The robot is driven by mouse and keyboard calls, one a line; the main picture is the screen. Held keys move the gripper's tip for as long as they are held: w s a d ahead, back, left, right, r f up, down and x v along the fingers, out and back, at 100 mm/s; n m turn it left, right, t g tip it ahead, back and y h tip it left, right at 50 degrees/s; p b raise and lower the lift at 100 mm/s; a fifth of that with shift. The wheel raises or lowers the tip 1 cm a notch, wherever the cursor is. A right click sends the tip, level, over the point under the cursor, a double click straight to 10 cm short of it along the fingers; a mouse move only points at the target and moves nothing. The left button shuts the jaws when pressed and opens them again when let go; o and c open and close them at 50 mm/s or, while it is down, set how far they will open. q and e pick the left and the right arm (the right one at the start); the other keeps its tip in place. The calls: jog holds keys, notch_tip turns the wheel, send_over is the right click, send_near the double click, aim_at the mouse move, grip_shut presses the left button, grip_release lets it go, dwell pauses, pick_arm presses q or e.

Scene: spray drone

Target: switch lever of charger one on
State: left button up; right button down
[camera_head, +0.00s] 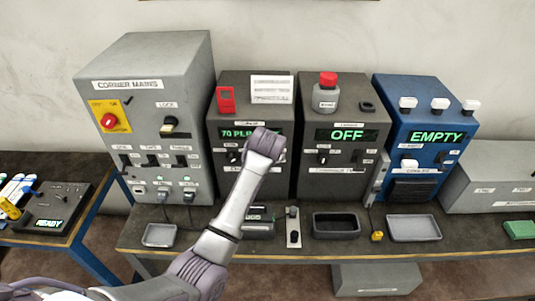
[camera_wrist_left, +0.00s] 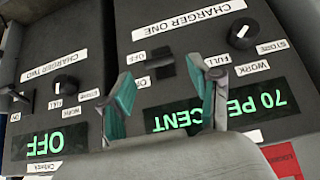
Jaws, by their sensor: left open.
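Charger one is the dark grey box (camera_head: 228,96) with a green "70 PERCENT" display, left of centre on the bench. My left arm's wrist covers much of its front in the head view. The left wrist view shows its panel (camera_wrist_left: 190,35) upside down, with the "CHARGER ONE" label, a knob and the display (camera_wrist_left: 265,107). Its dark lever (camera_wrist_left: 165,65) is beside small OFF and ON labels; I cannot tell which way it is set. My left gripper (camera_wrist_left: 163,88) is open, its teal-padded fingers apart in front of the panel, below the lever in the picture. My right gripper is not in view.
Charger two (camera_head: 313,168), showing OFF, stands close on the right. The grey corner mains cabinet (camera_head: 180,85) stands on the left, and a blue box (camera_head: 425,95) reading EMPTY further right. Trays (camera_head: 413,228) and small parts lie along the bench front.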

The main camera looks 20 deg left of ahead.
pick_arm(q)
jog(key=v, duration=0.7)
jog(key=shift+s+r, duration=0.25)
